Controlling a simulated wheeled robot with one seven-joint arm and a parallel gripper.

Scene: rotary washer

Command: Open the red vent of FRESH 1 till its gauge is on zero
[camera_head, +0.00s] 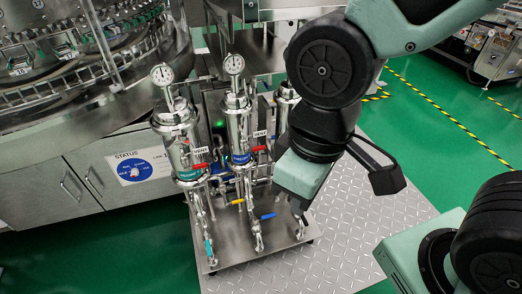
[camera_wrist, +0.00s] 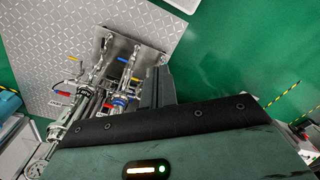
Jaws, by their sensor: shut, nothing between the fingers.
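In the head view, steel filter housings stand in a row on a skid. The left one (camera_head: 178,140) has a teal band, the middle one (camera_head: 238,130) a blue band; their lettering is too small to read, so I cannot tell which is FRESH 1. Each has a red vent handle, left (camera_head: 200,166) and middle (camera_head: 258,149), beside a VENT plate. Dial gauges top them, left (camera_head: 162,75) and middle (camera_head: 234,64); their readings are unclear. A third housing (camera_head: 286,100) is partly hidden by my arm. My gripper (camera_wrist: 163,88) is shut and empty, pointing down right of the housings, apart from the handles.
Yellow, blue and teal valve handles sit low on the skid (camera_head: 226,262). Bare tread plate (camera_head: 375,225) lies to the right.

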